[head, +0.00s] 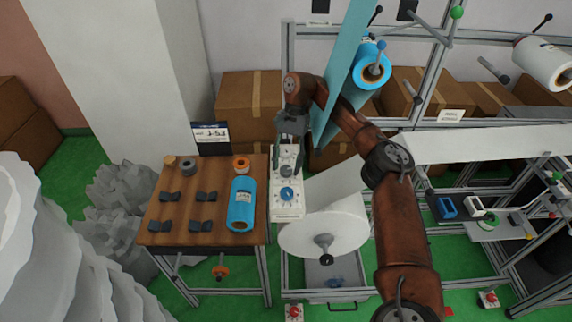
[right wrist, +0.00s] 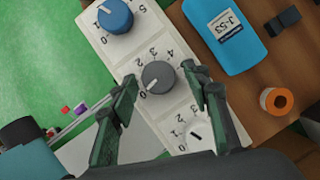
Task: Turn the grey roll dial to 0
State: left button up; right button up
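The white dial panel (head: 287,212) stands beside the wooden table and carries a blue dial (head: 287,194) and a grey dial (head: 286,171). In the right wrist view the grey dial (right wrist: 158,77) sits mid-panel among printed numbers; its white pointer mark points to the lower left, toward the 0. My right gripper (head: 287,156) is at the panel's far end, and in the right wrist view its green fingers (right wrist: 160,76) are open, one on each side of the grey dial, with gaps visible. A white dial (right wrist: 195,135) with a black mark lies closer to the palm. My left gripper is not in view.
The wooden table (head: 158,237) left of the panel holds a blue roll (head: 241,205), an orange ring (head: 241,163) and several dark clips. A large white roll (head: 325,228) is close to the panel's right. A teal sheet (head: 345,75) hangs beside my right wrist.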

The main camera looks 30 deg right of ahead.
jog(key=shift+r, duration=0.15)
jog(key=v, duration=0.7)
dwell(0.3)
jog(key=shift+w, duration=0.1)
dwell(0.3)
